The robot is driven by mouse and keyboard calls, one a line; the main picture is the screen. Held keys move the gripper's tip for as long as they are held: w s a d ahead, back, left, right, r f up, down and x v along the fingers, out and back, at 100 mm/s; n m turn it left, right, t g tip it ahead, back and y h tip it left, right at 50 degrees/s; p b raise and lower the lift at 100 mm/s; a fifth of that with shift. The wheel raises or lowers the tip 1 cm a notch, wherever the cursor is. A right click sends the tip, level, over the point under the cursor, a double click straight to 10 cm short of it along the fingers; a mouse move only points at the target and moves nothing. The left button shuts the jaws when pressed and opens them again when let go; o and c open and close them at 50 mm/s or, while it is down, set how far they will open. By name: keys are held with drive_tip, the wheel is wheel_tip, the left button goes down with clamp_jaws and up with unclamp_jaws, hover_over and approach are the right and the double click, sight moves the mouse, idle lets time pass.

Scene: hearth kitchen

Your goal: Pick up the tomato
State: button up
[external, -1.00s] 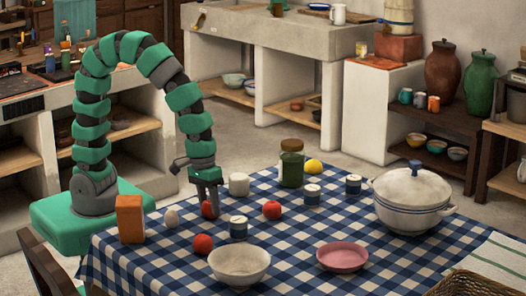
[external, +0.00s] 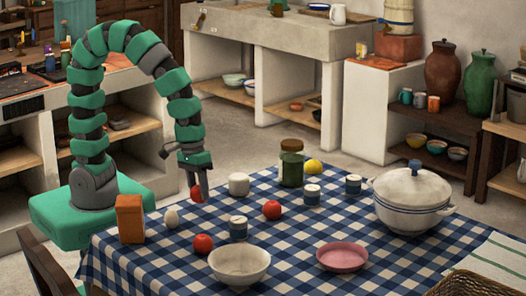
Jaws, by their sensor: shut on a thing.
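My gripper (external: 198,189) is shut on a red tomato (external: 196,194) and holds it above the checked tablecloth, near the table's back left edge. The fingers hide part of the tomato. Two other red tomatoes rest on the cloth: one (external: 203,243) near the white bowl, and one (external: 271,209) near the middle of the table.
Around my gripper stand an orange box (external: 130,219), a white egg-like thing (external: 171,217), a white cup-like thing (external: 239,184) and a small dark jar (external: 238,228). A green jar (external: 291,165), white bowl (external: 239,265), pink bowl (external: 342,257) and lidded pot (external: 411,200) stand farther right.

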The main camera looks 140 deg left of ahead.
drive_tip(key=s+d, duration=0.1)
drive_tip(key=s, duration=0.1)
drive_tip(key=s+d, duration=0.1)
drive_tip(key=s, duration=0.2)
drive_tip(key=s+d+p, duration=0.1)
drive_tip(key=s, duration=0.1)
drive_tip(key=shift+s+r, duration=0.15)
drive_tip(key=shift+r, duration=0.25)
drive_tip(key=shift+s+d+f+b, duration=0.1)
drive_tip(key=shift+s+b, duration=0.25)
drive_tip(key=shift+b, duration=0.2)
drive_tip(key=shift+s+d+b, duration=0.3)
drive_tip(key=shift+s+b, duration=0.3)
drive_tip(key=shift+s, duration=0.2)
drive_tip(key=shift+s+d+r+b, duration=0.15)
drive_tip(key=shift+s+d+b, duration=0.1)
drive_tip(key=shift+s+b, duration=0.25)
drive_tip(key=shift+s+d+r+b, duration=0.1)
drive_tip(key=shift+s+d+b, duration=0.15)
drive_tip(key=shift+s, duration=0.35)
drive_tip(key=shift+r, duration=0.1)
